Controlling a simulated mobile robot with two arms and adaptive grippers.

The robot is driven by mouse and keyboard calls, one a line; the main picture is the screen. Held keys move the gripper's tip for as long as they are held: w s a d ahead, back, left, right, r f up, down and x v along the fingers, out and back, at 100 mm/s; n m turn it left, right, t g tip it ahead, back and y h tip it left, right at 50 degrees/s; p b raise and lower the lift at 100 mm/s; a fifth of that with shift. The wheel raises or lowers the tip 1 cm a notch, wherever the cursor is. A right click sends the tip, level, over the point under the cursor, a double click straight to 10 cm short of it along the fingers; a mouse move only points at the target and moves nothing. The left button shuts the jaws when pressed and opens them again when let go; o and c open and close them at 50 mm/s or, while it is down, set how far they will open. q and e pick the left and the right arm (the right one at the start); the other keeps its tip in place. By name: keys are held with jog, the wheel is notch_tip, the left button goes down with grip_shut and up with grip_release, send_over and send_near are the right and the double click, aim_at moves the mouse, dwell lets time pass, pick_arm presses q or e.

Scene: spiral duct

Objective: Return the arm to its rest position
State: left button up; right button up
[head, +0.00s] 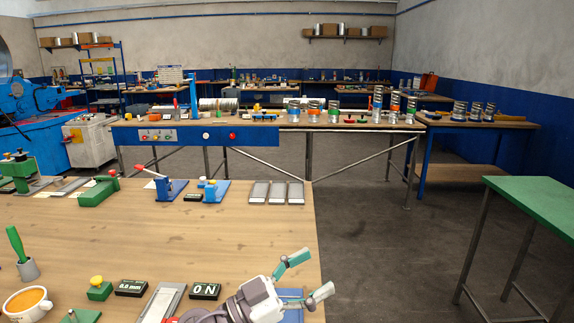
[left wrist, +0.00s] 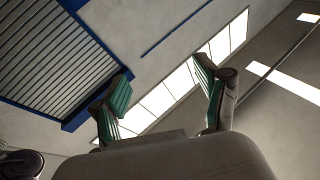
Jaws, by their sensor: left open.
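My left gripper (head: 308,276) is at the bottom of the head view, above the right front edge of the wooden table (head: 150,235). Its two green-padded fingers are spread apart with nothing between them. In the left wrist view the open fingers (left wrist: 163,104) frame empty space, with the wall, a bright window strip and a blue-framed shutter behind. My right gripper is not seen in either view.
Near the gripper are a display reading 0 N (head: 205,291), a grey metal plate (head: 162,302), a 0.0 mm display (head: 131,288) and an orange-filled cup (head: 27,303). A green-topped table (head: 535,200) stands at right. Open floor (head: 390,240) lies between the tables.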

pick_arm(q)
jog(key=w+a+f+n+t+y, duration=0.1)
jog(key=a+f+n+t+y, duration=0.2)
jog(key=a+n+t+y, duration=0.4)
jog(key=w+a+f+n+t+y, duration=0.1)
jog(key=a+f+n+t+y, duration=0.1)
jog(key=a+n+t+y, duration=0.5)
jog(key=s+a+f+n+g+y, duration=0.35)
jog(key=a+f+g+y, duration=0.25)
jog(key=a+f, duration=0.3)
jog(key=s+a+f+m+g, duration=0.1)
jog(key=s+f+g, duration=0.4)
jog(key=s, duration=0.4)
jog(key=s+f+m+g, duration=0.2)
jog(key=s+f+g, duration=0.2)
jog(key=s+f, duration=0.3)
jog(key=s+a+f+m+g, duration=0.1)
jog(key=s+f+g, duration=0.35)
jog(key=s, duration=0.55)
notch_tip(320, 180, down, 25)
jog(key=s+a+f+g, duration=0.2)
jog(key=s+f, duration=1.5)
jog(key=shift+a, duration=0.35)
